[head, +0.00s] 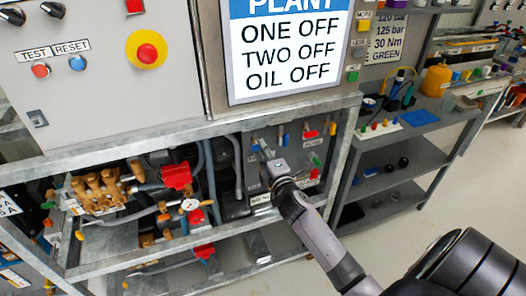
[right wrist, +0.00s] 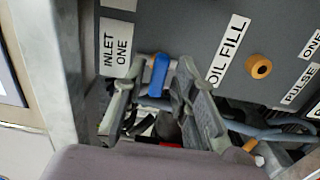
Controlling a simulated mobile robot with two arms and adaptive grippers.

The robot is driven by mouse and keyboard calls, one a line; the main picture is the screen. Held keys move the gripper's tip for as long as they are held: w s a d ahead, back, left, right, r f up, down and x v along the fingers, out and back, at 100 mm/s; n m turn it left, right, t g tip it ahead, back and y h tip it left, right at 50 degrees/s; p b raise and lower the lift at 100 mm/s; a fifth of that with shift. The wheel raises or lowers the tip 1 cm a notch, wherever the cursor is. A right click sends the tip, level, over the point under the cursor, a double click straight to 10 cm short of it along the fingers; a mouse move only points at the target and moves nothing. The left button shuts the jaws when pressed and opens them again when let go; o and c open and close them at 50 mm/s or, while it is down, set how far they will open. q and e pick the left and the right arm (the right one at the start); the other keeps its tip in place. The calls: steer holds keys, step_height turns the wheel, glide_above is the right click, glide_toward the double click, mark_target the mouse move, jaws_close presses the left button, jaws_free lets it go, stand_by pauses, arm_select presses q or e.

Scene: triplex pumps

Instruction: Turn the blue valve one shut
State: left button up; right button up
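The blue valve handle (right wrist: 159,75) is in the right wrist view, beside a label reading INLET ONE (right wrist: 116,47). It points roughly up and down in that picture. My right gripper (right wrist: 158,88) has its two fingers apart, one on each side of the handle, with a visible gap; I cannot tell contact exactly. In the head view my right gripper (head: 268,158) is at the grey valve panel (head: 329,146) under the bench top. A small blue handle (head: 255,149) shows just left of its tips there. My left gripper is not in view.
The panel also has an OIL FILL label (right wrist: 227,50) and an orange-brown knob (right wrist: 258,66). The metal frame post (right wrist: 70,70) stands close to the left of the gripper. Brass fittings (head: 97,188) and a red block (head: 177,177) lie left. Floor at right is clear.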

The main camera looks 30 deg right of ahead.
steer(key=shift+o, duration=0.4)
steer(key=v, duration=1.2)
steer(key=shift+f, duration=0.1)
